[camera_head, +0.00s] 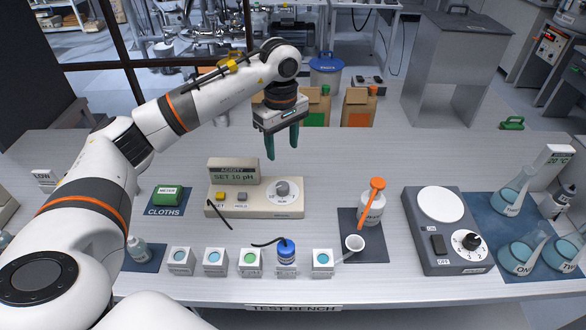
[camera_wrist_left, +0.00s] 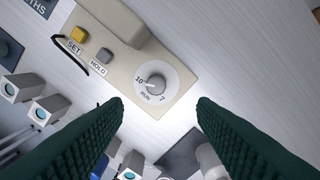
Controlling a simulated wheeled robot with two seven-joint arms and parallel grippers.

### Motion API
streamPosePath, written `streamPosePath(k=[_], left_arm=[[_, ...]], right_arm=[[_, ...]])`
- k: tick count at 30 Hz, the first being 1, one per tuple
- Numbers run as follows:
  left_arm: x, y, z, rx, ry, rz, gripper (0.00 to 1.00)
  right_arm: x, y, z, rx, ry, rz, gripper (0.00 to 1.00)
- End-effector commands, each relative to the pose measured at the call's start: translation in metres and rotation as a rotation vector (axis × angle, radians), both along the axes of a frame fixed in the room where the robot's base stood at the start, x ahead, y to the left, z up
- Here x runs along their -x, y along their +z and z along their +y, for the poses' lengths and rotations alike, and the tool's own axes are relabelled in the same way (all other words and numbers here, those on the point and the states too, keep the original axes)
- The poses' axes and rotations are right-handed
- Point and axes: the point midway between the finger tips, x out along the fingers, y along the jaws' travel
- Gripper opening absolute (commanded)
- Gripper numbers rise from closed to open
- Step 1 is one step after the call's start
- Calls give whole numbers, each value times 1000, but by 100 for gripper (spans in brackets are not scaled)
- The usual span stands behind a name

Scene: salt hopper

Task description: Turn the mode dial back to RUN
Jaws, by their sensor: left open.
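The mode dial (camera_head: 283,189) is a grey knob on a white disc at the right of the beige meter (camera_head: 227,211). In the left wrist view the dial (camera_wrist_left: 156,86) has the labels 10, RUN and 7 around it. Its pointer seems to face the 10 side, though it is small. The meter's display (camera_head: 234,177) appears to read SET 10 pH. My left gripper (camera_head: 282,150) points down, open and empty, above and apart from the dial. In the left wrist view its dark green fingers (camera_wrist_left: 160,104) stand on either side below the dial. My right gripper is not in view.
Yellow SET (camera_head: 221,196) and grey HOLD (camera_head: 241,197) buttons sit left of the dial, with a dark probe cable beside them. A white bottle with an orange top (camera_head: 372,205) stands right of the meter. Several small cups line the front. A stirrer plate (camera_head: 450,262) is further right.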

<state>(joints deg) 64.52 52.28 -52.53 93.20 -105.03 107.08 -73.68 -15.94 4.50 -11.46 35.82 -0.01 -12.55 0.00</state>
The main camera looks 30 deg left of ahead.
Motion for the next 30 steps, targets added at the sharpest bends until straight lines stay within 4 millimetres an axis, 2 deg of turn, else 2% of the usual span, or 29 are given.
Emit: streamPosePath(k=[5, 9, 12, 16, 21, 30], left_arm=[[1, -19, 0, -1, 0, 6, 52], [2, -47, 0, 0, 1, 7, 52], [1, -67, 0, 0, 1, 5, 52], [2, -91, 0, 0, -1, 5, 52], [1, -111, 0, 2, 1, 2, 52], [1, -119, 0, 1, -1, 0, 52]], right_arm=[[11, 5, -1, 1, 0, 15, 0], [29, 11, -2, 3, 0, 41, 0], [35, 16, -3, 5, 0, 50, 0], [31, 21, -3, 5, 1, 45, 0], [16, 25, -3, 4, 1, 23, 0], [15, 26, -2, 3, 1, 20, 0]])
